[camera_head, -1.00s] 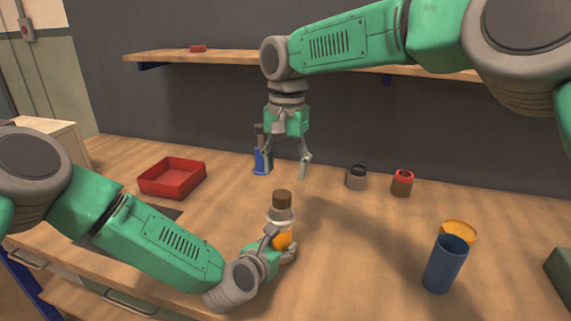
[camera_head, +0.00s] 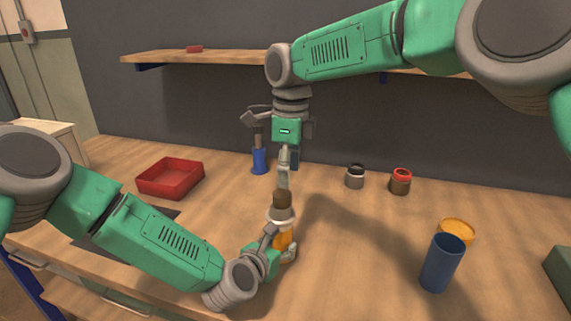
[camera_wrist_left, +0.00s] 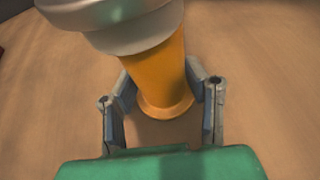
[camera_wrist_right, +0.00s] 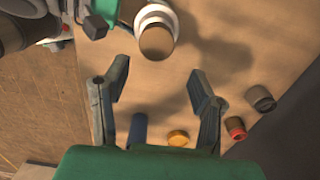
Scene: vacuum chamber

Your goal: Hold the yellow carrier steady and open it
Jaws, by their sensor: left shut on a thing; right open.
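The yellow carrier (camera_head: 283,238) stands upright on the table, with a pale collar (camera_head: 281,215) and a brown cap (camera_head: 282,199) on top. Its yellow body also shows in the left wrist view (camera_wrist_left: 160,78). My left gripper (camera_head: 279,254) is shut on the yellow body from the side, low down. My right gripper (camera_head: 284,180) points down just above the brown cap, open and empty. In the right wrist view the brown cap (camera_wrist_right: 156,42) lies beyond the open fingers (camera_wrist_right: 158,92), apart from them.
A red tray (camera_head: 171,179) sits at the left. A blue holder (camera_head: 259,161), a grey jar (camera_head: 355,177) and a red-topped jar (camera_head: 401,182) stand along the back. A dark blue cup (camera_head: 442,264) and a yellow-orange round item (camera_head: 457,230) are at the right.

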